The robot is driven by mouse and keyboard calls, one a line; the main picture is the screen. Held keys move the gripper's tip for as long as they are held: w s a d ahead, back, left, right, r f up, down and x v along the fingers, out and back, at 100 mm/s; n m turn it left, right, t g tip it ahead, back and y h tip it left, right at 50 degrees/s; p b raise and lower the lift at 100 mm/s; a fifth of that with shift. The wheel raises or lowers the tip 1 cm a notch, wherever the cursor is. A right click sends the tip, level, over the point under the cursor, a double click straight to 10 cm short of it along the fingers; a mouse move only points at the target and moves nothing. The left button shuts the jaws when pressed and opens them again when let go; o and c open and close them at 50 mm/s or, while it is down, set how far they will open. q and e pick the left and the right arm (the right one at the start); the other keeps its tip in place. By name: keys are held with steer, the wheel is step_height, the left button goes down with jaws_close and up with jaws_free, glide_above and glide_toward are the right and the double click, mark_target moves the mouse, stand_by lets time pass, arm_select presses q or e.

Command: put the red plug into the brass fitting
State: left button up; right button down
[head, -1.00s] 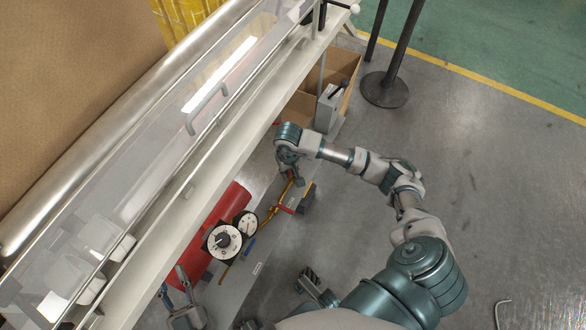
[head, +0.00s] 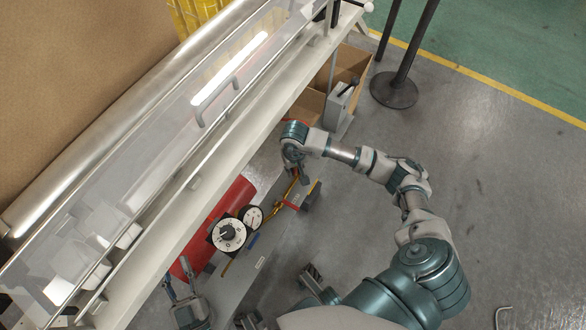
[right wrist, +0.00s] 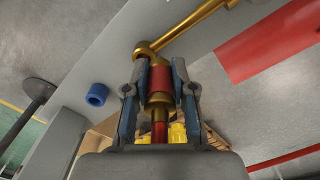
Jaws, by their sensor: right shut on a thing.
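The red plug (right wrist: 160,80), a red band on a brass body, sits between the fingers of my right gripper (right wrist: 158,82) in the right wrist view. My right gripper is shut on it. Just past the fingertips the round brass end of the brass fitting (right wrist: 146,48) meets or nearly meets the plug; I cannot tell whether it is seated. In the head view my right gripper (head: 293,172) is at the upper end of the brass fitting (head: 277,209) and hides the plug. My left gripper (head: 178,288) has its fingers apart and empty, at the lower left.
A red cylinder (head: 232,202) and two round gauges (head: 228,234) lie to the left of the fitting. A long pale rail (head: 215,160) runs diagonally above them. A blue ring (right wrist: 97,95) shows in the right wrist view. Grey floor (head: 470,200) is open on the right.

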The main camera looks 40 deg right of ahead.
steer(key=d, duration=0.2)
steer(key=shift+d+f, duration=0.35)
steer(key=shift+d, duration=0.15)
steer(key=shift+a+r, duration=0.3)
steer(key=shift+a, duration=0.1)
steer(key=shift+d+b, duration=0.3)
steer(key=shift+d, duration=0.2)
steer(key=shift+d+f, duration=0.25)
steer(key=shift+d, duration=0.45)
steer(key=shift+a+r, duration=0.25)
steer(key=shift+a, duration=0.45)
arm_select(q)
steer(key=shift+d+f, duration=0.3)
steer(key=shift+f, duration=0.15)
arm_select(e)
steer(key=shift+a, duration=0.1)
